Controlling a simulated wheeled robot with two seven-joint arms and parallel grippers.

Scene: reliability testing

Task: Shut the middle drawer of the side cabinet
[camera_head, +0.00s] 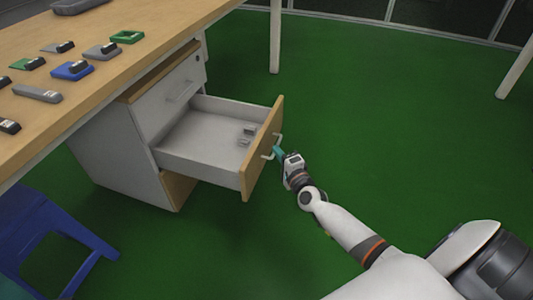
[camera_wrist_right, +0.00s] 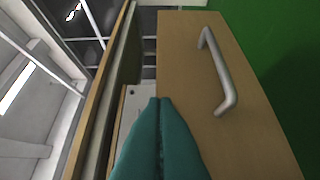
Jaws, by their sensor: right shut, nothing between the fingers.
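The side cabinet (camera_head: 120,160) is white and stands under the desk. Its middle drawer (camera_head: 200,150) is pulled far out, with a wooden front (camera_head: 262,150) and a metal handle (camera_head: 271,147). The handle also shows in the right wrist view (camera_wrist_right: 218,72). My right gripper (camera_head: 277,151) has teal fingers, shut and empty, at the outer side of the drawer front close to the handle. In the right wrist view the fingertips (camera_wrist_right: 160,101) overlap the front beside the handle; I cannot tell if they touch it.
A blue chair (camera_head: 60,240) stands at the lower left. White legs (camera_head: 275,38) rise at the back. The green floor (camera_head: 400,110) right of the drawer is clear. Small grey items lie in the drawer.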

